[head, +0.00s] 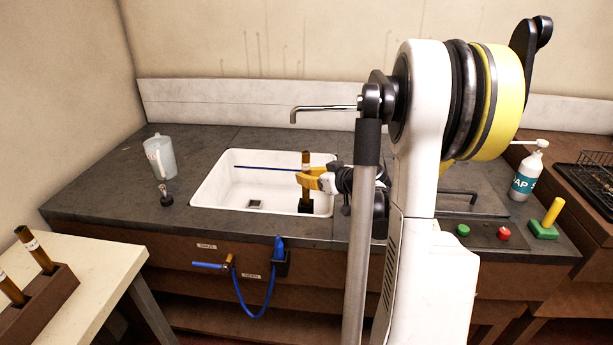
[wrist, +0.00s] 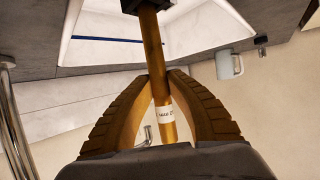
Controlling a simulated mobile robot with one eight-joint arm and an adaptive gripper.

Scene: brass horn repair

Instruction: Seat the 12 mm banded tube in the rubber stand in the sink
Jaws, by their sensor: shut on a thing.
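The brass tube (head: 306,158) stands about upright in the right part of the white sink (head: 228,165). My gripper (head: 309,181) is shut on it, and in the wrist view both ridged fingers (wrist: 158,80) press on the tube (wrist: 152,45) from either side. A white band with small print (wrist: 165,114) shows on the tube; I cannot read its size for certain. The black rubber stand (head: 306,206) is on the sink floor directly below the tube. In the wrist view the tube's far end meets the black stand (wrist: 130,5); how deep it sits is hidden.
A tap (head: 325,108) reaches over the sink's back edge. A blue line (head: 265,168) runs along the sink's back wall. A jug (head: 160,157) stands left, a soap bottle (head: 526,172) right. A brown rack (head: 40,300) with tubes is at front left.

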